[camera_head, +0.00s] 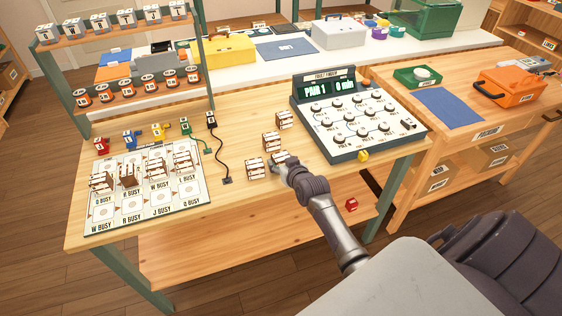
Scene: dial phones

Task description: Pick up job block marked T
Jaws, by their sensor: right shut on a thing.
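My right gripper (282,164) reaches over the wooden bench from the lower right. It is shut on a small white and brown job block (277,157), mostly hidden by the fingers. A similar block (255,168) stands just left of the gripper, and others stand behind it, one at the middle (272,141) and one farther back (284,119). The letters on these blocks are too small to read, so I cannot tell which is marked T. My left gripper is not in view.
A board with labelled places and several blocks (148,212) lies on the left. A dial panel (350,112) with a "PAIR 1" display stands right of the gripper. A black cord (221,160) and coloured plugs lie behind the board. A red cube (351,204) is below, right of the arm.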

